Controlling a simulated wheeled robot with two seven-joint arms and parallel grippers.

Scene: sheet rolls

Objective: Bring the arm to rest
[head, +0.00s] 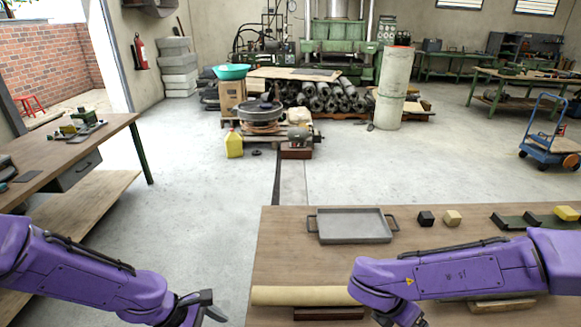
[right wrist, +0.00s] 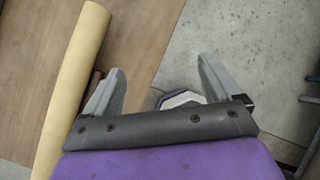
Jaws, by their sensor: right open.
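My right arm (head: 450,272) reaches in from the right, low over the front of the table. Its gripper is mostly cut off by the bottom edge of the head view. In the right wrist view my right gripper (right wrist: 160,65) is open, with nothing between its fingertips. A long cream roll (head: 285,295) lies near the table's front edge; it also shows left of the fingers in the right wrist view (right wrist: 78,75). My left gripper (head: 208,306) is off the table's left side, over the floor; its jaw opening is unclear.
The wooden table (head: 275,250) holds a grey tray (head: 352,226), a black block (head: 426,219), a tan block (head: 452,218) and a dark green holder (head: 515,222) with a yellow block (head: 567,213). A brown piece (head: 328,313) lies by the roll. A workbench (head: 75,160) stands left.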

